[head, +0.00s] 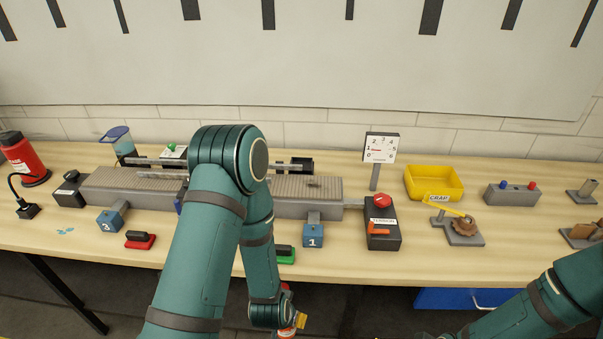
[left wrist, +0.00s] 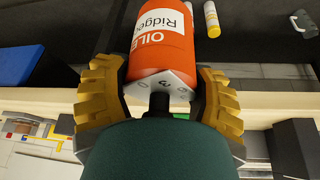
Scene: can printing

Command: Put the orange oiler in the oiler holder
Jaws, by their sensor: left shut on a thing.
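In the head view the left gripper (head: 299,321) is low, in front of the table's front edge. Only a small orange-red part of the oiler (head: 287,320) shows there, behind my arm. I cannot identify the oiler holder in these views.
The table (head: 340,265) carries a conveyor (head: 310,200), blue blocks marked 3 (head: 109,221) and 1 (head: 312,236), a tension box (head: 383,235), a yellow bin (head: 433,183) and a red can (head: 24,160). A blue cabinet (head: 470,299) is below. My left arm hides the middle.

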